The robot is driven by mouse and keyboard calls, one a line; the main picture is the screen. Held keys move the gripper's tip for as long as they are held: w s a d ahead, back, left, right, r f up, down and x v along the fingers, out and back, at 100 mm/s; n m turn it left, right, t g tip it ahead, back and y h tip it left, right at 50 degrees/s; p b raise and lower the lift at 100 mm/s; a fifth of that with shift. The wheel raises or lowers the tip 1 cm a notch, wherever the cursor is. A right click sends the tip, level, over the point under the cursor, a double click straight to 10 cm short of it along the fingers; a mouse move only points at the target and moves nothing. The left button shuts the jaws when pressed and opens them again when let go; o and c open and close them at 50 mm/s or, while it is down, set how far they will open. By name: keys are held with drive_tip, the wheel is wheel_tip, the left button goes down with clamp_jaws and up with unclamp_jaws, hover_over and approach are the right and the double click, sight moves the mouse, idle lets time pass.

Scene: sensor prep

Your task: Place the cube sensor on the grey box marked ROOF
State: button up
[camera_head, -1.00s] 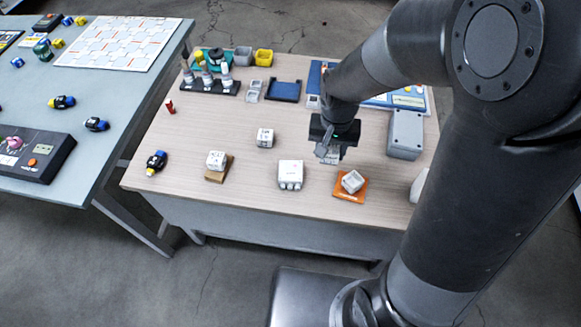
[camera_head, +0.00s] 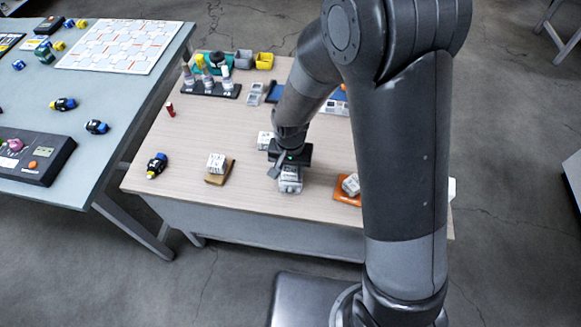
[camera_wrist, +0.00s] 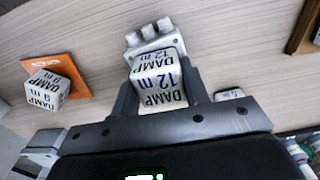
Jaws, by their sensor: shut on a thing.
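My gripper (camera_head: 290,160) is shut on a white cube sensor, whose faces read DAMP 12 m in the wrist view (camera_wrist: 158,80). The cube is upright between the fingers, over a pale grey box with several stubby connectors (camera_wrist: 150,40). That box also shows under my gripper in the head view (camera_head: 290,187). I cannot tell whether the cube touches the box. No ROOF marking is readable in either view.
A DAMP 9 m cube (camera_wrist: 45,90) sits on an orange mat (camera_head: 345,196). Another white cube (camera_head: 216,162) sits on a brown pad (camera_head: 220,178), and one (camera_head: 264,140) stands behind my gripper. A grey box (camera_wrist: 40,150) shows at the wrist view's lower left.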

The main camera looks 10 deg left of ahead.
drive_tip(key=o, duration=1)
drive_tip(key=shift+f, duration=0.1)
wheel_tip(320, 180, up, 12)
drive_tip(key=s+d+r+t, duration=0.3)
drive_tip(key=d+r, duration=1)
drive_tip(key=s+d+r+t, duration=0.1)
drive_tip(key=s+d+r, duration=0.1)
drive_tip(key=s+d, duration=0.1)
drive_tip(key=s+d+r, duration=0.2)
drive_tip(key=s+d, duration=0.1)
drive_tip(key=s+d+r+t, duration=0.1)
drive_tip(key=s+d+r, duration=0.1)
drive_tip(key=s+d, duration=0.1)
drive_tip(key=shift+d+t, duration=0.3)
drive_tip(key=shift+d, duration=0.25)
